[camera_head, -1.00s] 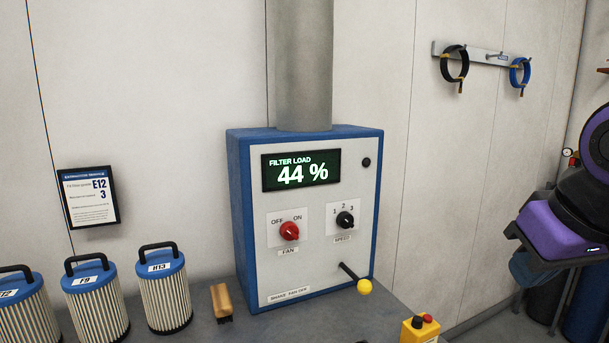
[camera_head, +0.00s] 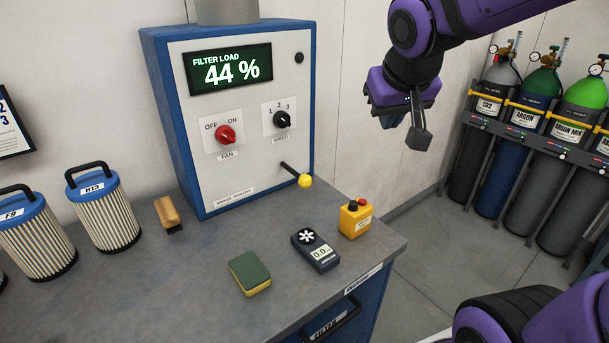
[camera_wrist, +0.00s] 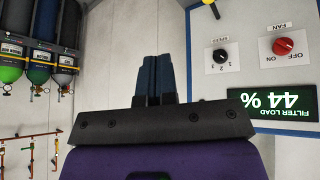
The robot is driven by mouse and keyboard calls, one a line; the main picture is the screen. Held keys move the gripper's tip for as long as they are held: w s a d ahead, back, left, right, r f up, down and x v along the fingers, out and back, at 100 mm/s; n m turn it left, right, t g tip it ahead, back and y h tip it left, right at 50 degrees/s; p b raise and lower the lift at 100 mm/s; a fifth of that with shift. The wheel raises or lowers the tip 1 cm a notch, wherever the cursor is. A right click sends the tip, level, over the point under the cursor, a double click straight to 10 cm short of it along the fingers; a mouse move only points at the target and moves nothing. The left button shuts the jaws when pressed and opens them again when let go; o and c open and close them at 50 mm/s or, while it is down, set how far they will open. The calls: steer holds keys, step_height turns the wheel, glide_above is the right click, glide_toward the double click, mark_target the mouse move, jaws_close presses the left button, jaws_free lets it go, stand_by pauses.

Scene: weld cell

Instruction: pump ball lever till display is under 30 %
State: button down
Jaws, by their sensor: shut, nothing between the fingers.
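The ball lever (camera_head: 305,181) is a black rod with a yellow ball, sticking out low on the right of the filter unit's front (camera_head: 245,160). The display (camera_head: 229,69) reads FILTER LOAD 44 %. My gripper (camera_head: 391,121) is right of the unit and higher than the ball, apart from it. In the wrist view its two dark blue fingers (camera_wrist: 158,78) are together and empty. That view is upside down; it shows the display (camera_wrist: 272,108) and, at the top edge, part of the lever (camera_wrist: 210,4).
On the bench are a yellow button box (camera_head: 355,220), a meter (camera_head: 315,250), a sponge (camera_head: 250,274), a brush (camera_head: 168,213) and filters (camera_head: 103,212). Gas bottles (camera_head: 540,150) stand right.

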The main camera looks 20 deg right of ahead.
steer(key=w+a+f, duration=0.1)
steer(key=w+f, duration=0.2)
steer(key=w, duration=0.3)
steer(key=w+a+f, duration=0.1)
steer(key=w+f, duration=0.2)
steer(key=w, duration=0.4)
steer(key=m+t+y, duration=0.2)
steer(key=m+y, duration=0.1)
steer(key=y, duration=0.3)
glide_above(307, 175)
step_height(307, 175, down, 7)
steer(key=shift+f, duration=0.15)
steer(key=shift+f, duration=4.4)
steer(key=shift+f, duration=0.15)
steer(key=shift+f, duration=0.25)
